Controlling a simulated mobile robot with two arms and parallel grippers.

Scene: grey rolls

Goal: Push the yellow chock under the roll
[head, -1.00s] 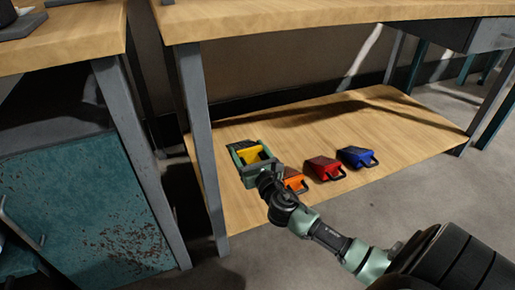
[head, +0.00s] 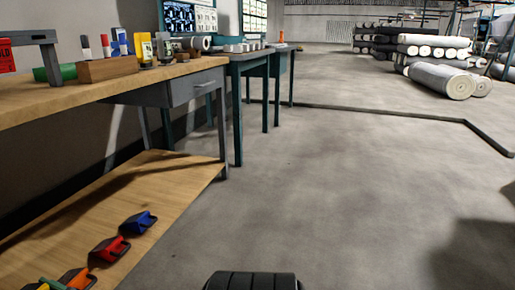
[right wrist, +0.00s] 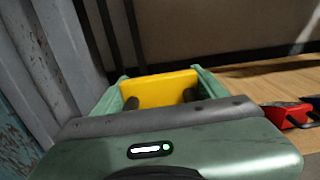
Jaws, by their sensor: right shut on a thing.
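In the right wrist view the yellow chock (right wrist: 158,88) sits between the two green fingers of my right gripper (right wrist: 162,92), which is shut on it. The chock is at the left end of the low wooden shelf, near a grey table leg. In the head view only a bit of green from this gripper (head: 52,284) shows at the bottom left edge, and I cannot make out the chock there. A large grey roll (head: 436,78) lies on the floor far off at the right, with another roll (head: 481,87) beside it. My left gripper is not in view.
Orange (head: 80,277), red (head: 108,250) and blue (head: 138,223) chocks stand in a row on the low shelf (head: 165,175). Stacked rolls (head: 432,41) stand behind the floor roll. A dark floor strip (head: 400,113) crosses the open concrete floor (head: 320,190).

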